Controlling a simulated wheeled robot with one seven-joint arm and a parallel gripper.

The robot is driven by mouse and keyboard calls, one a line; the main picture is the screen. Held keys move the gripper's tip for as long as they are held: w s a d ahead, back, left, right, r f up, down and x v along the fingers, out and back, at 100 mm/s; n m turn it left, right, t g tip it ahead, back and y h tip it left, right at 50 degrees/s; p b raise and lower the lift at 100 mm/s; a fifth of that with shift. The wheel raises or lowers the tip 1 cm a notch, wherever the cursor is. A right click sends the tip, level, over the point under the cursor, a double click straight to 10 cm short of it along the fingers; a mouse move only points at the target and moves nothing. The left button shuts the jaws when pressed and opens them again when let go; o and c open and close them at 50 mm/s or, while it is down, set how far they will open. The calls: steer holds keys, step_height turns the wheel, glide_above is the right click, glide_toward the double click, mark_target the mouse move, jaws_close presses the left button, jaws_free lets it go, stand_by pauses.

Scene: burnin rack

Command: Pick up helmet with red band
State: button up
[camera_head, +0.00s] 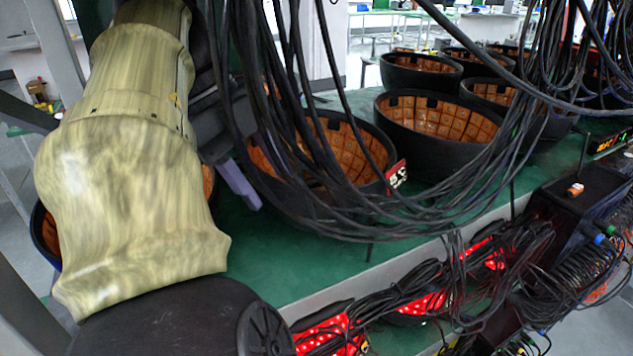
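Several black helmets with orange quilted linings lie open side up on a green shelf. The nearest clear one (352,150) sits mid-view behind hanging cables, with a small red tag (397,174) by its right rim. I cannot make out a red band on any helmet. My gripper (238,186) shows only in part, as a dark body with a purple finger, right of my covered arm and left of the nearest helmet. The rest of it is hidden, so its opening does not show. Another helmet (46,232) is mostly hidden behind my arm.
Thick black cables (300,120) hang in front of the helmets and loop along the green shelf (305,262). Red-lit panels (330,332) and coiled cables lie below the shelf edge. A black box (585,192) is at the right. Bare shelf shows at the front.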

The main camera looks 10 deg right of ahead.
steer(key=shift+b+x, duration=1.05)
steer(key=shift+x, duration=0.3)
steer(key=shift+s+r, duration=0.1)
